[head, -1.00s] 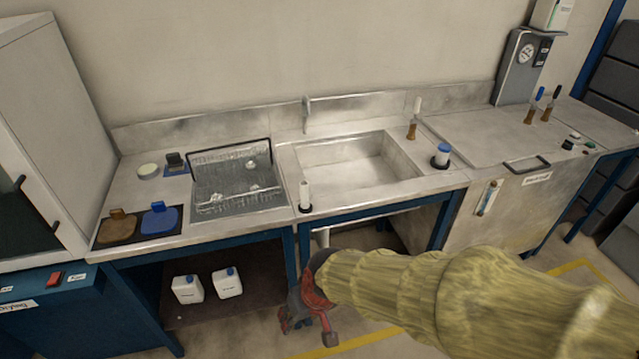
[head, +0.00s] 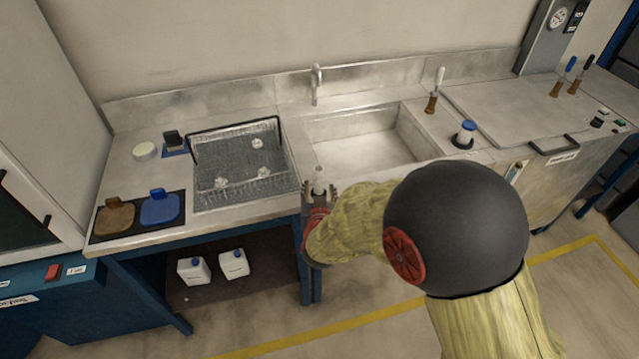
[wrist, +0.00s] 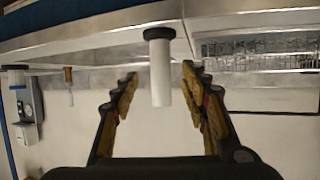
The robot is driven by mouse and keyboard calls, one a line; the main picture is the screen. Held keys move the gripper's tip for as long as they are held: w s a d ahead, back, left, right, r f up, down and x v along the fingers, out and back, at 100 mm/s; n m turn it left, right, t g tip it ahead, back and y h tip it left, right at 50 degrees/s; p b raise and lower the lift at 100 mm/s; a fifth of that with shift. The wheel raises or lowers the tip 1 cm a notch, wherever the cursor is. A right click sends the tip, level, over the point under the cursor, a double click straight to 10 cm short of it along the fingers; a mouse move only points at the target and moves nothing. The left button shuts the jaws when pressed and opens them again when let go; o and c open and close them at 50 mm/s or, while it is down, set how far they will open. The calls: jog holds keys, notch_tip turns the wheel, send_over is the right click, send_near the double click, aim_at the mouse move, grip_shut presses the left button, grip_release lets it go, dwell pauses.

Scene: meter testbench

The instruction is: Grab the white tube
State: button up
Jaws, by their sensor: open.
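The white tube (head: 318,178) stands upright at the front edge of the steel counter, between the wire basket and the sink. In the wrist view the white tube (wrist: 160,72) has a dark base ring and lies between the two fingers, with gaps on both sides. My gripper (head: 320,192) is at the counter's front edge, right at the tube. In the wrist view my gripper (wrist: 160,100) is open, its yellow-padded fingers on either side of the tube and not closed on it. The tube's lower part is partly hidden by the gripper in the head view.
A wire basket (head: 245,165) stands left of the tube. The sink (head: 365,140) with a tap (head: 316,85) is behind and to the right. A blue-capped container (head: 465,134) and a brush (head: 434,92) stand right of the sink. Brown and blue pieces lie at left.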

aim_at(319, 185)
jog(key=b+x, duration=0.2)
jog(key=x, duration=0.4)
jog(key=shift+c, duration=1.1)
grip_shut()
